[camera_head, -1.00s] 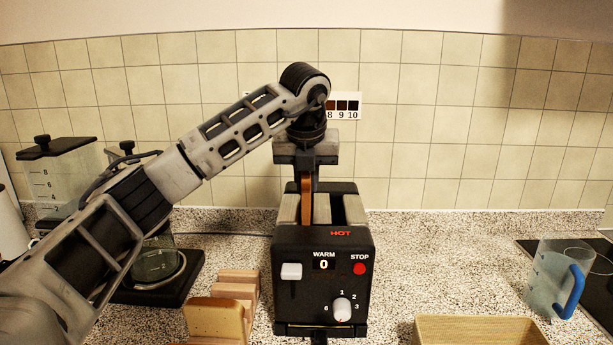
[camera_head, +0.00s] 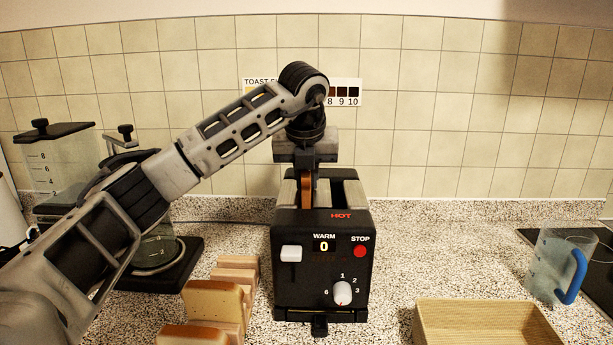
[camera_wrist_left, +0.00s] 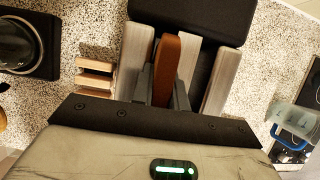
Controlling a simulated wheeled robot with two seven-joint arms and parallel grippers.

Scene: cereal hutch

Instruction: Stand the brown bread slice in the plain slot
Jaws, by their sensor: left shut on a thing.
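The brown bread slice (camera_head: 307,188) is upright between the fingers of my left gripper (camera_head: 306,175), which is shut on it. The black toaster (camera_head: 300,270) stands in the middle, with two slots between pale metal strips. The slice is lined up with the left slot, the one away from the red HOT label (camera_head: 341,216), and its lower part is hidden inside it. In the left wrist view the slice (camera_wrist_left: 168,62) sits between the left and middle strips, with the gripper fingers (camera_wrist_left: 163,88) on both sides. My right gripper is out of view.
A wooden rack (camera_head: 238,268) with paler bread slices (camera_head: 212,299) stands left of the toaster. A coffee-maker-like appliance (camera_head: 60,165) stands at left.

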